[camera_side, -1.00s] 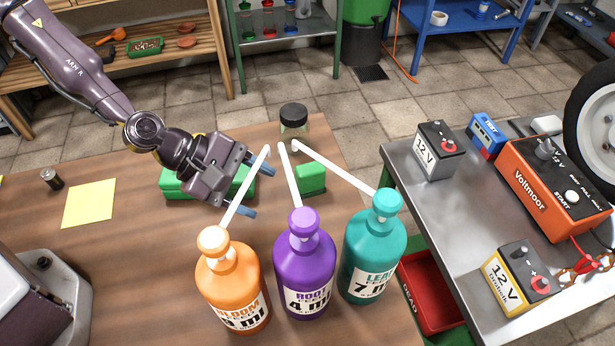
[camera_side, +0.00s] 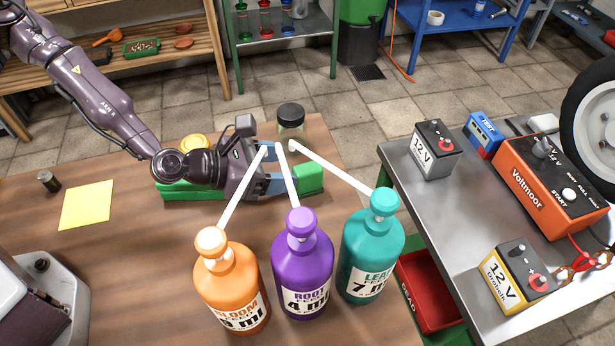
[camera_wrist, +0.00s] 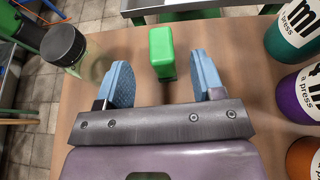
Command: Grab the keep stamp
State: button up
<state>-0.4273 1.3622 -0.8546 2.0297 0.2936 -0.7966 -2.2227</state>
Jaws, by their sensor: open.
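A green block (camera_side: 309,178) with a darker lower edge lies on the wooden bench; it also shows in the wrist view (camera_wrist: 161,48). No "keep" lettering is readable on it, so I cannot tell whether it is the keep stamp. My gripper (camera_side: 277,170) is low over the bench, its blue fingers pointing at the block. In the wrist view my gripper (camera_wrist: 161,62) is open, with the block between or just beyond the fingertips and a gap on each side. A longer green object (camera_side: 190,193) lies partly hidden beneath my wrist.
A dark-lidded jar (camera_side: 291,118) stands close by my fingers. Orange (camera_side: 233,285), purple (camera_side: 302,268) and teal (camera_side: 371,260) pump bottles stand in front, their long white spouts crossing near the gripper. A yellow note (camera_side: 87,205) and small dark cylinder (camera_side: 48,181) are at left.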

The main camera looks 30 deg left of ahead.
aim_at(303, 169)
jog(key=x, duration=0.5)
jog(key=shift+f, duration=0.25)
jog(key=shift+c, duration=0.4)
jog(key=c, duration=0.9)
